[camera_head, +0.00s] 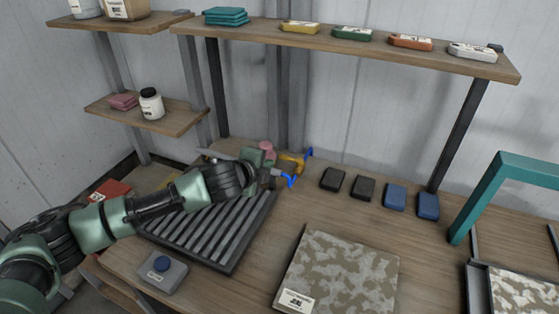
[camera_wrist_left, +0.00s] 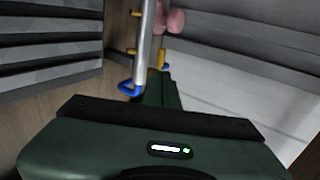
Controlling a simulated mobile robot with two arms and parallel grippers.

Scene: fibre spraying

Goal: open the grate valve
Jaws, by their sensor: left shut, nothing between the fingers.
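The grate valve (camera_head: 292,163) is a yellow fitting with blue parts, at the back edge of the slatted grate (camera_head: 225,235). One blue part (camera_head: 290,181) points towards the front and another stands at the back right. In the left wrist view a silver pipe with yellow fittings runs down to a blue handle (camera_wrist_left: 130,87). My left gripper (camera_head: 277,173) is shut and empty, right beside the valve on its left. Its dark green fingers (camera_wrist_left: 161,92) show just right of the blue handle. I cannot tell whether they touch it. My right gripper is not in view.
A grey box with a blue button (camera_head: 162,272) stands in front of the grate. Black and blue blocks (camera_head: 363,187) line the table's back. A camouflage panel (camera_head: 345,270) lies in the middle. A teal frame (camera_head: 480,195) stands right. A shelf (camera_head: 340,46) spans above.

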